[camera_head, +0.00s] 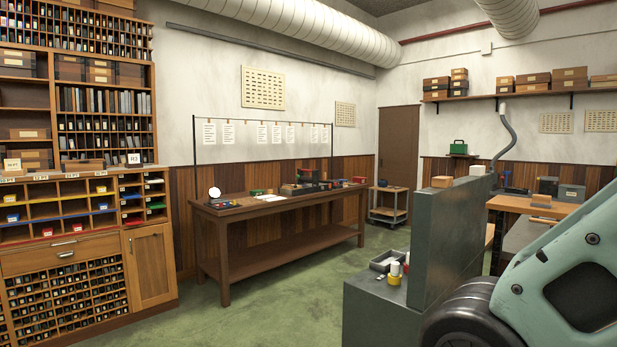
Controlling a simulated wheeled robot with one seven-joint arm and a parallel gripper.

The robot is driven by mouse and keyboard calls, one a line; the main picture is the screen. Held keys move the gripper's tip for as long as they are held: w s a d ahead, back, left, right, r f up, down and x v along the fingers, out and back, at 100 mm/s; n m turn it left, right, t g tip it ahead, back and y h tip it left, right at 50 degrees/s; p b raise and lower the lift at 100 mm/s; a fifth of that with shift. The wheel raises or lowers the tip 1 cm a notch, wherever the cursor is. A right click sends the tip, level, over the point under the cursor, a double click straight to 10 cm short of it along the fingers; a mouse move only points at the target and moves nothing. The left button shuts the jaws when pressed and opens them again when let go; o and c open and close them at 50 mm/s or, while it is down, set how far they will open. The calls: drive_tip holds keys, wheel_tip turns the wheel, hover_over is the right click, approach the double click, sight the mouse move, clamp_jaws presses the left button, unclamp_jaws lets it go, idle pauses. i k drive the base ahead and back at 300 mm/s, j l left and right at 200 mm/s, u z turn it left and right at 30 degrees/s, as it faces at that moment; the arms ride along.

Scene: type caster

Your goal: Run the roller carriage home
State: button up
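I cannot make out a roller carriage in this view. A dark grey-green cabinet (375,312) with a tall upright slab (448,225) stands at the lower right of centre. Whether it belongs to the roller carriage's machine, I cannot tell. On its low top are a grey tray (383,261) and a few small white, yellow and red containers (395,272). My gripper is not in view, so I cannot see whether it is open or holds anything. A large close part at the lower right hides what is behind it.
A long wooden bench (275,216) with small boxes stands along the back wall. A type cabinet (75,255) fills the left. A small trolley (388,215) stands near the door (398,145). Another workbench (530,208) is at right. Green floor (255,310) between cabinet and bench is clear.

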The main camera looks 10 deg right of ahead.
sight(315, 180)
drive_tip(key=i+j+u, duration=0.4)
drive_tip(key=i, duration=0.15)
drive_tip(key=i+u, duration=0.4)
drive_tip(key=i+l+u, duration=0.1)
drive_tip(key=i+u, duration=0.3)
drive_tip(key=i, duration=0.25)
drive_tip(key=i+z, duration=0.2)
drive_tip(key=i, duration=0.3)
drive_tip(key=i+z, duration=0.15)
drive_tip(key=i, duration=0.35)
drive_tip(key=i+j+z, duration=0.2)
drive_tip(key=i, duration=0.3)
drive_tip(key=i+j+z, duration=0.2)
drive_tip(key=i, duration=0.3)
drive_tip(key=i+l+z, duration=0.2)
drive_tip(key=i+z, duration=0.2)
drive_tip(key=i, duration=0.15)
drive_tip(key=i+z, duration=0.35)
drive_tip(key=i, duration=0.2)
drive_tip(key=i+z, duration=0.4)
drive_tip(key=i, duration=0.2)
drive_tip(key=i+j+z, duration=0.4)
drive_tip(key=i+l, duration=0.15)
drive_tip(key=i, duration=0.85)
drive_tip(key=i+l+z, duration=0.1)
drive_tip(key=i, duration=0.9)
